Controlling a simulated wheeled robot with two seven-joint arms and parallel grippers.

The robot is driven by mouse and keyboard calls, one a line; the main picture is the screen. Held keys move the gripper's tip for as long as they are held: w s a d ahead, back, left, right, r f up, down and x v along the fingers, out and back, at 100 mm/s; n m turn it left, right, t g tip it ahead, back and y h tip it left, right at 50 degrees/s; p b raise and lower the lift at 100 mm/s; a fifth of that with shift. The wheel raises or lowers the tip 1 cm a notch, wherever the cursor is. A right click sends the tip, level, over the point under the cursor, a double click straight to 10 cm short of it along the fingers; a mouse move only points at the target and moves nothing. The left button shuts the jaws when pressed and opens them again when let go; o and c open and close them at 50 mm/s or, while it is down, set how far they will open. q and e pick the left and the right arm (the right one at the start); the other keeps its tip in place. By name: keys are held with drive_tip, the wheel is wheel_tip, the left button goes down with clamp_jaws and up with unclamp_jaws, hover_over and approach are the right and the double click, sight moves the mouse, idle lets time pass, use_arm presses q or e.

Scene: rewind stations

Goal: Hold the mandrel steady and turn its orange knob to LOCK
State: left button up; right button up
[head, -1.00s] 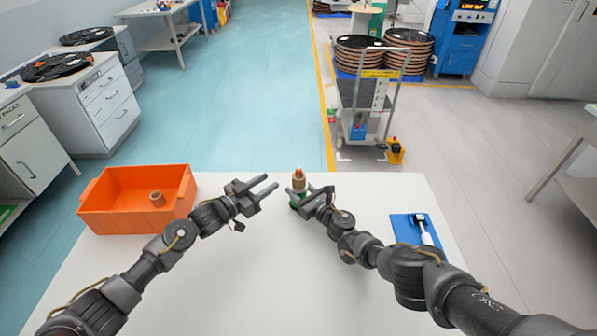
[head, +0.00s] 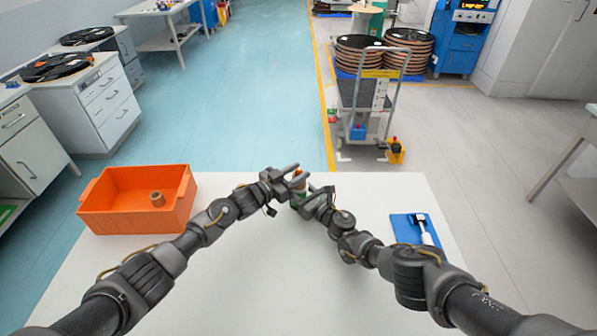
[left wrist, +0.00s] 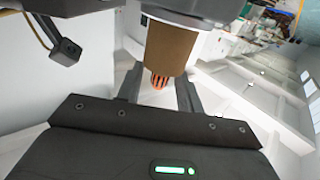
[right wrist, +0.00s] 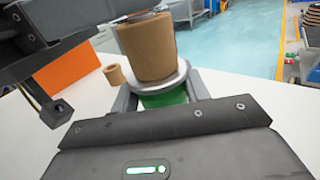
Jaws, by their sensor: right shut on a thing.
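The mandrel stands upright near the table's far edge, with a brown cardboard core (right wrist: 148,47) on a silver flange (right wrist: 177,78) and a green part (right wrist: 163,98) below. My right gripper (right wrist: 160,95) is shut on the mandrel just under the flange. The orange knob (left wrist: 159,80) at the core's end shows in the left wrist view, between the spread fingers of my left gripper (left wrist: 158,92). In the head view my left gripper (head: 301,174) is at the mandrel's top and partly hides it. It is open. I cannot tell whether a finger touches the knob. Its LOCK marking is not readable.
An orange bin (head: 128,222) with a loose cardboard core (head: 157,199) stands at the table's left. A blue mat (head: 404,230) with a white-handled tool (head: 426,236) lies at the right. The white table (head: 260,285) is clear in front.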

use_arm(q)
drive_tip(key=shift+w+d, duration=0.3)
drive_tip(key=shift+d, duration=0.1)
clamp_jaws()
